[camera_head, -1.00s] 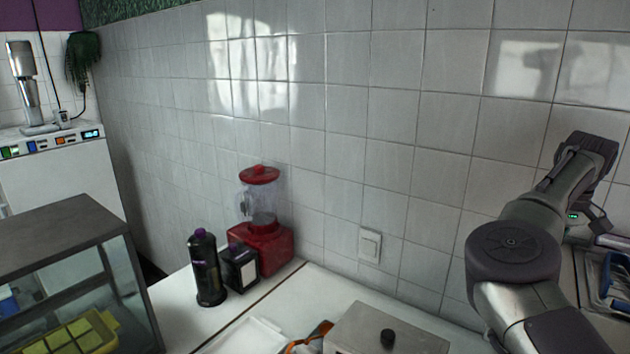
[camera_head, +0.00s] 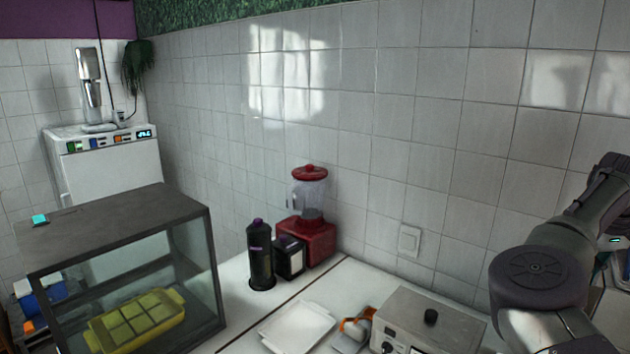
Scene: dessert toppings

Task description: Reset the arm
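My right arm comes in at the lower right of the head view, raised in front of the tiled wall. Its gripper (camera_head: 612,185) is at the right edge, partly cut off by the frame, and its fingers cannot be made out clearly. My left arm and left gripper do not show in the view.
A glass case (camera_head: 130,205) with a yellow tray (camera_head: 137,321) stands at left. On the white counter are a dark bottle (camera_head: 260,256), a black box (camera_head: 289,257), a red blender (camera_head: 307,225), a white tray (camera_head: 297,327) and a metal appliance (camera_head: 405,310).

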